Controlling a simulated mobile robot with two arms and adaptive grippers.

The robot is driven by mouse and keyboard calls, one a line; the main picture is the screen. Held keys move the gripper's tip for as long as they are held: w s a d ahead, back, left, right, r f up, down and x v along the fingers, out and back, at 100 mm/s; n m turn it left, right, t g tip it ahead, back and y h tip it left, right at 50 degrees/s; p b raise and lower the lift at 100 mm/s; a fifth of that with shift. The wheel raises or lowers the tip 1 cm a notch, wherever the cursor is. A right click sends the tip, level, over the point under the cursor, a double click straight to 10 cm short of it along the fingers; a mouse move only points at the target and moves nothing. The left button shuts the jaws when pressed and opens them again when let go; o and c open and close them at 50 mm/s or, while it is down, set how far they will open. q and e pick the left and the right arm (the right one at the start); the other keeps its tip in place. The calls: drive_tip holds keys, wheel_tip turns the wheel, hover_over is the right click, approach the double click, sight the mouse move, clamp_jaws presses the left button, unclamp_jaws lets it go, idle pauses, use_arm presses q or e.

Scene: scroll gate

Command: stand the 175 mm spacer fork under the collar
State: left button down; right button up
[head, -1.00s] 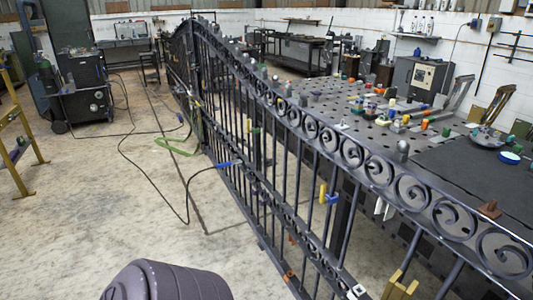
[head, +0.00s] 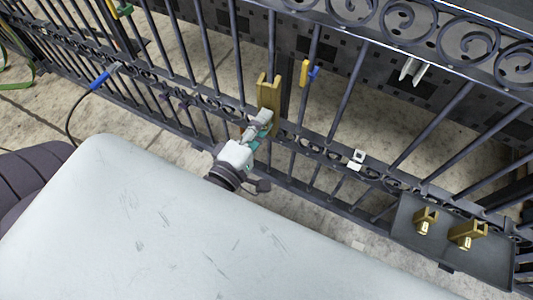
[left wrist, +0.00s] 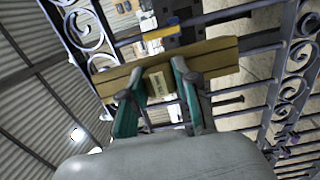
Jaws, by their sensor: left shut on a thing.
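My left gripper (head: 258,128) is shut on a long brass-coloured fork (head: 268,92), held roughly upright against the near side of the gate's bars. Two other brass-coloured forks stand on a dark tray (head: 408,240) at the gate's right: one (head: 425,220) to the left and one (head: 467,235) to the right. My right gripper is out of view.
The iron gate (head: 345,85) with scrolls and bars crosses the view. A yellow and blue clip (head: 305,73) sits on a bar right of the fork. A white square fitting (head: 357,158) is on the lower rail. A blue-handled tool (head: 100,80) is at left.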

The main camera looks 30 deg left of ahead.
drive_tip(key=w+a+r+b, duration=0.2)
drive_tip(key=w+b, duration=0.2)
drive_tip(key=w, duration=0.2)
use_arm(q)
wheel_tip(320, 180, down, 22)
drive_tip(key=w+d+m+h+b, duration=0.2)
drive_tip(key=h+b, duration=0.1)
drive_tip(key=b, duration=0.9)
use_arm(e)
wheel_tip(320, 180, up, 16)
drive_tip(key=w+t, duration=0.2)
use_arm(q)
drive_tip(key=a+b+x, duration=0.2)
drive_tip(key=a+x, duration=0.1)
drive_tip(key=x, duration=1.2)
drive_tip(key=shift+w+g+b, duration=0.3)
drive_tip(key=shift+w, duration=0.25)
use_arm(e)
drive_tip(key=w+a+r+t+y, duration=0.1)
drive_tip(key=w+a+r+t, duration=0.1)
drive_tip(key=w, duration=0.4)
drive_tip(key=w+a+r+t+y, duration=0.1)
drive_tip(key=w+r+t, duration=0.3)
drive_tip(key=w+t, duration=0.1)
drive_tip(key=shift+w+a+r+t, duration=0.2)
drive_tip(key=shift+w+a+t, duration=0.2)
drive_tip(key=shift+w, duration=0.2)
